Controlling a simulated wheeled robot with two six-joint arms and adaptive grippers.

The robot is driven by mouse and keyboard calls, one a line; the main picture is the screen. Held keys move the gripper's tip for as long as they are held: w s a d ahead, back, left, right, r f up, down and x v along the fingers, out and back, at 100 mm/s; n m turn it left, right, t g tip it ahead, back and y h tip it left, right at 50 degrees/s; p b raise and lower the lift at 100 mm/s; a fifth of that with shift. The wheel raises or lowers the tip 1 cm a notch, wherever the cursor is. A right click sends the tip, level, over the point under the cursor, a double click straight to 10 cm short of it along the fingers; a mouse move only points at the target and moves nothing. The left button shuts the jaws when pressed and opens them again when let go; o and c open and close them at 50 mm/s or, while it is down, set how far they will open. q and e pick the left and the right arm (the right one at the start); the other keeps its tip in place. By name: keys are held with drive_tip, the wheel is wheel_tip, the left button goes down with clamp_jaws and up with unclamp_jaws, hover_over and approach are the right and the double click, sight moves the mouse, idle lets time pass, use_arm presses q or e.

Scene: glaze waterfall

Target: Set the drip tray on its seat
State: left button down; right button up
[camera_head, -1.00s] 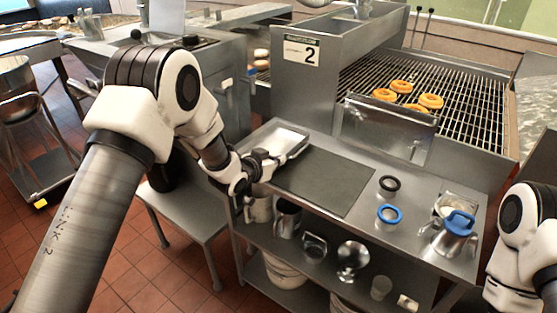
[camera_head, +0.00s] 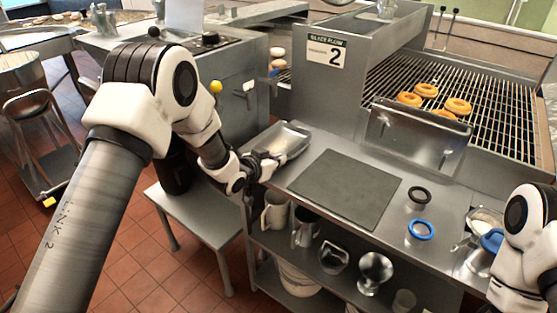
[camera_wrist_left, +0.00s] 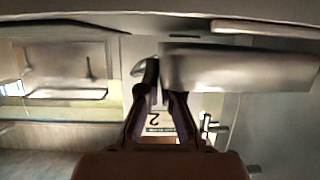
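The drip tray appears to be the shallow shiny metal tray (camera_head: 285,140) above the bench's left end, left of the dark mat. My left gripper (camera_head: 268,162) is at its near left corner and looks shut on its edge. In the left wrist view the fingers (camera_wrist_left: 160,95) stand close together, with a broad metal piece (camera_wrist_left: 240,68), likely the tray, beside their tips. How the fingertips meet the edge is not clear. I cannot pick out the seat for certain. My right arm shows at the right edge; its gripper is out of view.
A tilted metal plate (camera_head: 418,130) stands before the wire conveyor (camera_head: 490,100) with several doughnuts. The "2" sign (camera_head: 327,52) hangs behind the tray.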

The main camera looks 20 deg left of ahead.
use_arm(q)
drive_tip(key=shift+f, duration=0.25)
drive_tip(key=shift+s+d+r, duration=0.2)
drive_tip(key=shift+w+a+f, duration=0.1)
drive_tip(key=shift+f, duration=0.05)
drive_tip(key=shift+f+b, duration=0.4)
drive_tip(key=shift+f, duration=0.05)
drive_tip(key=c, duration=1.3)
unclamp_jaws()
drive_tip(key=shift+o, duration=0.3)
